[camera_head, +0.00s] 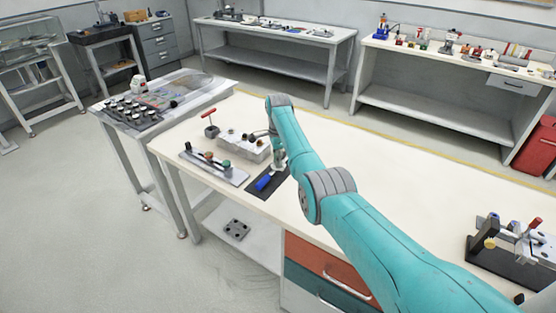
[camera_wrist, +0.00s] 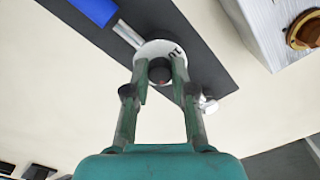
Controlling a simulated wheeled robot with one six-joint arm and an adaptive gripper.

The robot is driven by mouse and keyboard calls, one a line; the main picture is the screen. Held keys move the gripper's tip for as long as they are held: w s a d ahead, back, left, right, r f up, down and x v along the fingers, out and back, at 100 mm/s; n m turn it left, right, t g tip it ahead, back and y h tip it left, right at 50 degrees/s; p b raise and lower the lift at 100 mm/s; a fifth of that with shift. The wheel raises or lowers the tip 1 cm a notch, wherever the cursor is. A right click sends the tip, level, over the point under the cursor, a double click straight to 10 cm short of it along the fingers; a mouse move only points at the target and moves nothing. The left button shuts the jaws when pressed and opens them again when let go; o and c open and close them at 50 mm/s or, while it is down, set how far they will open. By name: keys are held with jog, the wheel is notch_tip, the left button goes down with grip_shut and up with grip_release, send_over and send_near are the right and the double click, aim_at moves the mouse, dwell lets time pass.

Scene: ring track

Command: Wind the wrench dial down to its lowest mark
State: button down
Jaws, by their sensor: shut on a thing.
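The wrench lies on a dark mat (camera_head: 256,195) on the white bench. Its blue handle (camera_head: 265,183) points toward the front edge and also shows at the top left of the wrist view (camera_wrist: 94,10). In the wrist view a round white dial (camera_wrist: 152,47) with dark figures sits at the wrench's end. A dark round knob (camera_wrist: 159,70) stands at the dial. My gripper (camera_wrist: 160,78) is shut on this knob, one finger on each side. The pointer and most marks are hidden or too small to read. My arm partly hides the wrench in the head view.
A pale block with round knobs (camera_head: 243,148) stands close behind the mat, and a grey plate with several knobs (camera_head: 213,166) lies to its left. A red-handled tool (camera_head: 210,124) stands farther back. A clamp fixture (camera_head: 520,245) sits at the right. The bench between is clear.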

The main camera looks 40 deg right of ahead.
jog(key=n, duration=0.5)
jog(key=shift+n, duration=0.3)
jog(key=n, duration=1.1)
jog(key=shift+s+n, duration=0.1)
jog(key=shift+n, duration=0.3)
jog(key=n, duration=0.5)
jog(key=shift+n, duration=0.3)
jog(key=c, duration=1)
grip_release()
jog(key=shift+o, duration=0.2)
